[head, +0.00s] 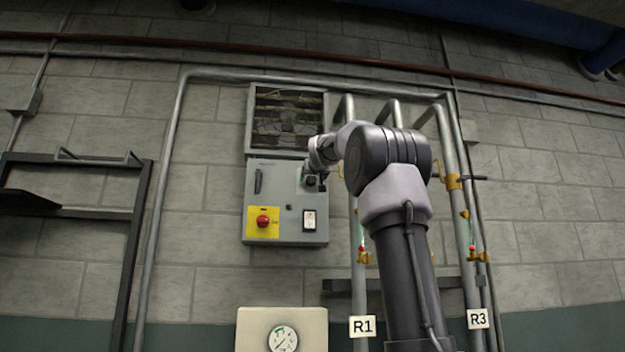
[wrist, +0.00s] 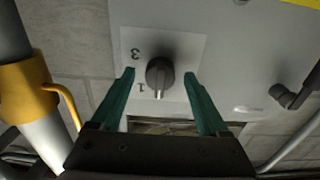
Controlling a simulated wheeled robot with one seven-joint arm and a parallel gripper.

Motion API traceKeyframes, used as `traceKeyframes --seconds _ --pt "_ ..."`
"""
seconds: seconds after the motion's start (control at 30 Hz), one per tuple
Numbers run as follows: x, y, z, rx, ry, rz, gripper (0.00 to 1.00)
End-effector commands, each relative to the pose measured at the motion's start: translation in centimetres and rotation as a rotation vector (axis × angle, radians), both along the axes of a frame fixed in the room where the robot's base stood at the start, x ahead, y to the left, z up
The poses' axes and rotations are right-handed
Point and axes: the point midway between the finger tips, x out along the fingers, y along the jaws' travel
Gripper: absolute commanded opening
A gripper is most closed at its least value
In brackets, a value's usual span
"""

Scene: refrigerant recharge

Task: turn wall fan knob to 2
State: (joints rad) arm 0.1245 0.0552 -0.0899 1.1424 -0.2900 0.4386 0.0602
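The fan knob (wrist: 160,76) is a dark round knob on a white label plate (wrist: 192,48) on the grey control box (head: 258,215). In the wrist view the label reads 3 and 1 to the left of the knob; I see no 2. A pale mark on the knob points down in that view, towards the fan's side. My gripper (wrist: 159,75) is open, with one green finger on each side of the knob and a gap to it on both sides. In the head view the knob (head: 311,181) is partly covered by my wrist.
The wall fan (head: 287,118) sits behind a grille above the box. A red emergency button (head: 263,221) on yellow and a white switch (head: 309,220) are lower on the box. Pipe R1 (head: 359,290) and a yellow-collared pipe (wrist: 38,100) stand close beside my arm.

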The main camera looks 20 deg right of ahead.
Motion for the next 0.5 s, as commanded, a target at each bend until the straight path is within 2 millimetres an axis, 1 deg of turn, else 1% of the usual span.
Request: traceKeyframes --seconds 0.03,0.07,0.1,0.17,0.2,0.5 --pt "-0.01 0.01 -0.01 0.0 0.0 0.0 0.63" --pt "-0.01 0.01 0.0 0.0 0.0 0.0 0.51" --pt "-0.01 0.01 -0.01 0.0 0.0 0.0 0.36" --pt "-0.02 0.02 -0.01 0.0 0.0 0.0 0.13" --pt "-0.02 0.02 -0.01 0.0 0.0 0.0 0.0" --pt "-0.02 0.05 -0.02 0.028 -0.008 0.001 0.0"
